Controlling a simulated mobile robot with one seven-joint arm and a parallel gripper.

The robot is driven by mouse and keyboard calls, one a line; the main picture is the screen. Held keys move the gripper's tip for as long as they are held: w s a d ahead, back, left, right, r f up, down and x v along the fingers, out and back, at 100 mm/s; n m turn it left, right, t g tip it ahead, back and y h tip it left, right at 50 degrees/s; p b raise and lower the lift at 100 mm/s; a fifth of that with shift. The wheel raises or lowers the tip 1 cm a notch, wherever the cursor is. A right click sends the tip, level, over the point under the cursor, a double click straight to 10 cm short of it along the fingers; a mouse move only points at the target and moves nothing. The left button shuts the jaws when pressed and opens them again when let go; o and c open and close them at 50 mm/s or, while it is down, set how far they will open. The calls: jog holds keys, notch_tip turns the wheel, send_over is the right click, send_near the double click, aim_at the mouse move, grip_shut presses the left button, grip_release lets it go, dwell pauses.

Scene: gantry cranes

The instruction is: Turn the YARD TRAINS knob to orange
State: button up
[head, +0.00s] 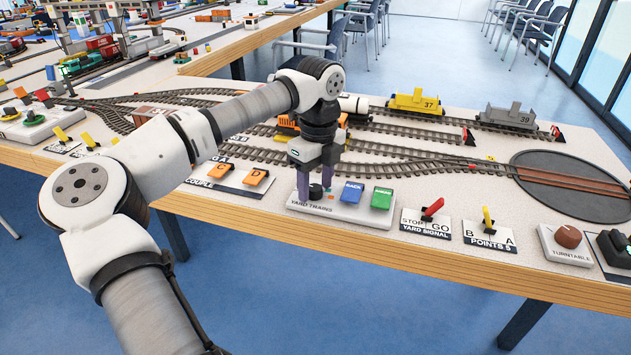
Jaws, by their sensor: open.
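The YARD TRAINS panel (345,212) is a white box near the table's front edge. Its black knob (316,191) stands at the left part of the panel. A blue BACK button (351,192) and a green button (381,198) are to the right of the knob. My gripper (316,186) points down at the knob, with its purple fingers on either side of it. The jaws are open; I cannot tell whether a finger touches the knob. The fingers partly hide the knob and the colour marks around it, so its setting is unclear.
To the right stand the red YARD SIGNAL lever (432,209), the yellow POINTS 5 lever (488,220) and the TURNTABLE knob (568,236). Orange coupler switches (256,176) lie to the left. Behind are tracks, a yellow wagon (415,103) and a grey wagon (508,117).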

jog(key=c, duration=1)
jog(key=shift+o, duration=0.2)
